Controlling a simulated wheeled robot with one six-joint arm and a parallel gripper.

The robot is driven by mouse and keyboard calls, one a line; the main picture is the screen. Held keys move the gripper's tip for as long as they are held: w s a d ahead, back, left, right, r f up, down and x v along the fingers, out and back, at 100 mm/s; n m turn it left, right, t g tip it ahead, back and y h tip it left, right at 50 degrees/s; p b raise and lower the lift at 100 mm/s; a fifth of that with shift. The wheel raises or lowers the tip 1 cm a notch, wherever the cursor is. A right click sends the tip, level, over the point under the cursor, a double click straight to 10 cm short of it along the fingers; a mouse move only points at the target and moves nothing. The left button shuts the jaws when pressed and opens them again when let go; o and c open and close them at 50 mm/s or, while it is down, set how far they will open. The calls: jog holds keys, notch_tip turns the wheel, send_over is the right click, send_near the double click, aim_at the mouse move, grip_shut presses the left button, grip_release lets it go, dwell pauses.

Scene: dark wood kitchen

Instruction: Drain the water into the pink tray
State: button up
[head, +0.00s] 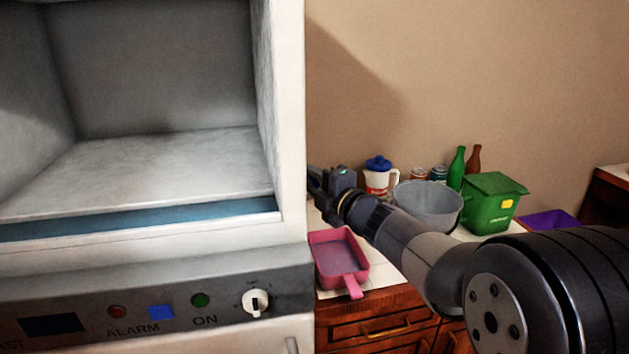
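A pink tray (359,276) with a handle lies at the front left of the white counter top, its handle reaching over the front edge. Its inside looks greyish; I cannot tell whether there is liquid in it. A grey bowl or colander (440,208) stands on the counter behind my arm, partly hidden by it. No water can be made out. My gripper (316,182) is at the far end of my arm, behind the tray and beside the white appliance's edge. Its fingertips are partly hidden, so its opening and any held thing cannot be seen.
A large white open-fronted appliance (290,110) fills the left half. A white jug with a blue lid (378,178), cans, a green bottle (457,168), a brown bottle (473,160), a green bin (492,208) and a purple tray (550,220) stand along the counter.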

jog(key=shift+c, duration=0.3)
grip_shut()
dwell(0.3)
